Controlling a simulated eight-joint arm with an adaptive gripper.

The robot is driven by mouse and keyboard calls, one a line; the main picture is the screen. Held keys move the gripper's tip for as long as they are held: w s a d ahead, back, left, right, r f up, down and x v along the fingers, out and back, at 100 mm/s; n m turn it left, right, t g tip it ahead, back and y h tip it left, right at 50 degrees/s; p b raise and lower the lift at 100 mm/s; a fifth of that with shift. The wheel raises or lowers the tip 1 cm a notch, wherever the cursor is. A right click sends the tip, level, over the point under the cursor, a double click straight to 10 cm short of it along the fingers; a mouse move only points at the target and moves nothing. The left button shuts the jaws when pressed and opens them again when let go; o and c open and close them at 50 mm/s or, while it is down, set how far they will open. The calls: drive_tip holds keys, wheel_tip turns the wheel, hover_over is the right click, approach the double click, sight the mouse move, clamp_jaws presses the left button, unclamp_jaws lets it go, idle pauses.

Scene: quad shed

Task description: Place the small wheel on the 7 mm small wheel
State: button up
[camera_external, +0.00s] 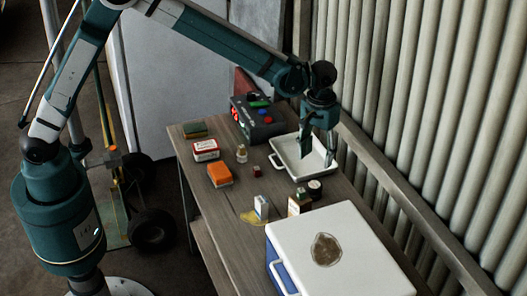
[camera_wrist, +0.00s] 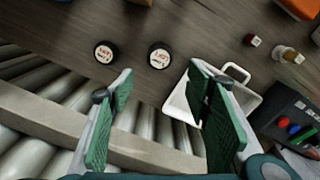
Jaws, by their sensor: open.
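Two small dark wheels with pale labelled faces lie flat on the table, a short gap apart. In the wrist view one wheel (camera_wrist: 104,52) is at the upper left and the other wheel (camera_wrist: 159,56) is right of it. The labels are too small to tell which is the 7 mm one. In the external view a dark wheel (camera_external: 315,185) shows in front of the tray; the second is hard to make out there. My gripper (camera_external: 318,156) points down above the tray, open and empty. In the wrist view its green-padded fingers (camera_wrist: 160,82) are wide apart, with both wheels beyond the fingertips.
A white tray (camera_external: 279,160) with handles stands below my gripper, near the corrugated wall. A white-lidded cooler (camera_external: 365,250) fills the table's near end. A black button box (camera_external: 255,121), an orange box (camera_external: 220,174) and small boxes and bottles stand around. Bare wood shows at the left.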

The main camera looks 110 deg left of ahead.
drive_tip(key=shift+d, duration=0.1)
idle(0.3)
drive_tip(key=s+d+r+m+t, duration=0.25)
drive_tip(key=s+d+r, duration=0.35)
drive_tip(key=d+r, duration=0.55)
drive_tip(key=s+d+r+m+t, duration=0.1)
drive_tip(key=s+d+r+m, duration=0.45)
drive_tip(key=d, duration=0.95)
drive_tip(key=s+d+r+m+t, duration=0.1)
drive_tip(key=s+d+m+t, duration=0.1)
drive_tip(key=s+d, duration=0.7)
drive_tip(key=s+d+r+m+t, duration=0.1)
drive_tip(key=s+d+m, duration=0.3)
drive_tip(key=s+d, duration=0.5)
drive_tip(key=s, duration=0.6)
drive_tip(key=shift+d+t, duration=0.35)
